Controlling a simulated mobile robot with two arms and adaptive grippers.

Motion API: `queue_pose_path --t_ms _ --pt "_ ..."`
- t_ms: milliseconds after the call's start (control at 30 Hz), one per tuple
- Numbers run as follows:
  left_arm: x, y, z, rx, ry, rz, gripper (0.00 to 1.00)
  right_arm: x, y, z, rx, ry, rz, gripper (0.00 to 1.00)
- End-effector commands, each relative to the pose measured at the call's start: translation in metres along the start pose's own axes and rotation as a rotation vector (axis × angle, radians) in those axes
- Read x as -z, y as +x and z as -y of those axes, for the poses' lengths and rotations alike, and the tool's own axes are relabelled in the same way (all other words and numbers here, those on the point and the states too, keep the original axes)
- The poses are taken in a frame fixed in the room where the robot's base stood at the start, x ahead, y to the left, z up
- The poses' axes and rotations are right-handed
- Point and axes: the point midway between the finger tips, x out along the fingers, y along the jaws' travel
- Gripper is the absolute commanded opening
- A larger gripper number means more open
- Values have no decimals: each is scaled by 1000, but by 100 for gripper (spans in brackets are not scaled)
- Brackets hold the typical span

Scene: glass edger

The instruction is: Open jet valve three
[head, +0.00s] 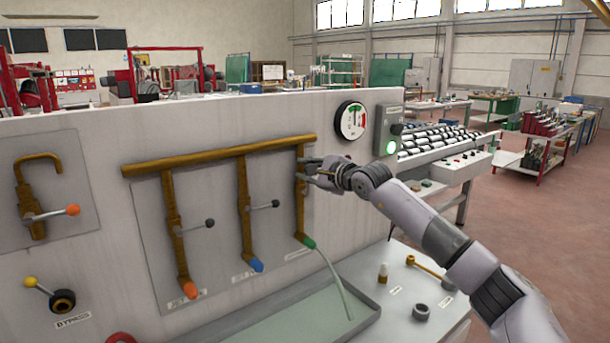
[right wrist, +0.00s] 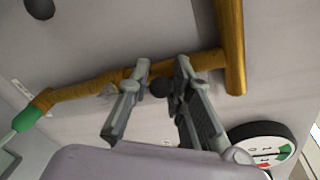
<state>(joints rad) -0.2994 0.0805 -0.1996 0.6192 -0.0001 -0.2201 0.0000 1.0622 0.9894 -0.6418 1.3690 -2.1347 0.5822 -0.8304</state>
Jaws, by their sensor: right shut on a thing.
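The third jet valve (head: 301,205) is the rightmost brass pipe, with a green nozzle (head: 309,243). A thin pale stream (head: 335,281) runs from this nozzle down into the tray. My right gripper (head: 312,171) is at the upper part of this pipe. In the right wrist view its fingers (right wrist: 160,92) are shut on the dark lever knob (right wrist: 159,87), and the brass pipe (right wrist: 85,88) passes behind them. The fingers hide most of the lever. My left gripper is not in view.
Two other jet valves, with an orange nozzle (head: 186,289) and a blue nozzle (head: 256,264), have dark-knobbed levers pointing right. A round gauge (head: 351,121) and a box with a lit green lamp (head: 391,147) are near my right arm. The tray (head: 372,305) lies below.

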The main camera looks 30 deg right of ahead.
Motion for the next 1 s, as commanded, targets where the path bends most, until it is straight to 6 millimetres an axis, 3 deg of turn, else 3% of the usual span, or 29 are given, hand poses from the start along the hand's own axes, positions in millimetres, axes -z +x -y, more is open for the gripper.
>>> queue_pose_path --t_ms 33,500,533,1000 --pt "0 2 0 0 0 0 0 8 4 -20 -38 -11 -20 0" --pt "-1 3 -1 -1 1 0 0 6 5 -21 -39 -18 -18 0" --pt "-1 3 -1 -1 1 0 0 6 5 -21 -39 -18 -17 22" --pt "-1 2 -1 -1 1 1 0 6 4 -17 -34 -16 -18 53"
